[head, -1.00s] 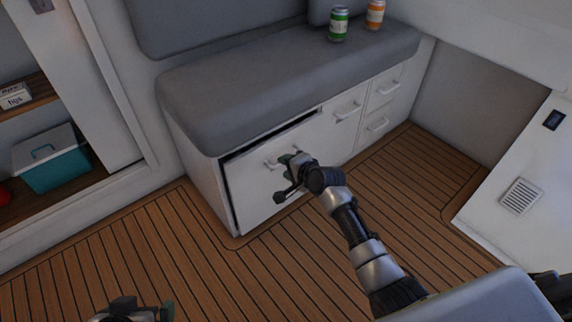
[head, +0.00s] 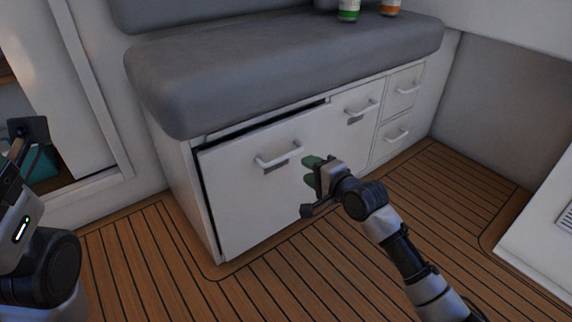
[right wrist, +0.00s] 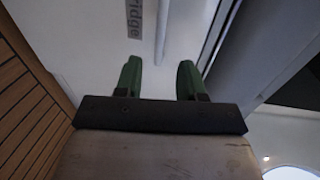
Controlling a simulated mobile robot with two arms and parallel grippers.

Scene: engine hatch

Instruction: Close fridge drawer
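The fridge drawer (head: 245,205) is the large white front at the left of the cabinet under the grey seat. It stands a little proud, with a dark gap along its top and left edges. Its white handle (head: 278,153) is near the top, above a small label. My right gripper (head: 309,172) is just right of the handle, by the drawer's right part. In the right wrist view its green fingers (right wrist: 160,78) are apart and empty, facing the drawer front, with the handle (right wrist: 163,35) ahead between them.
Smaller closed drawers (head: 403,88) with handles are to the right. A green can (head: 349,10) and an orange can (head: 391,7) stand on the seat (head: 270,65). The plank floor (head: 150,265) in front is clear. A teal box (head: 45,165) is partly hidden at the left.

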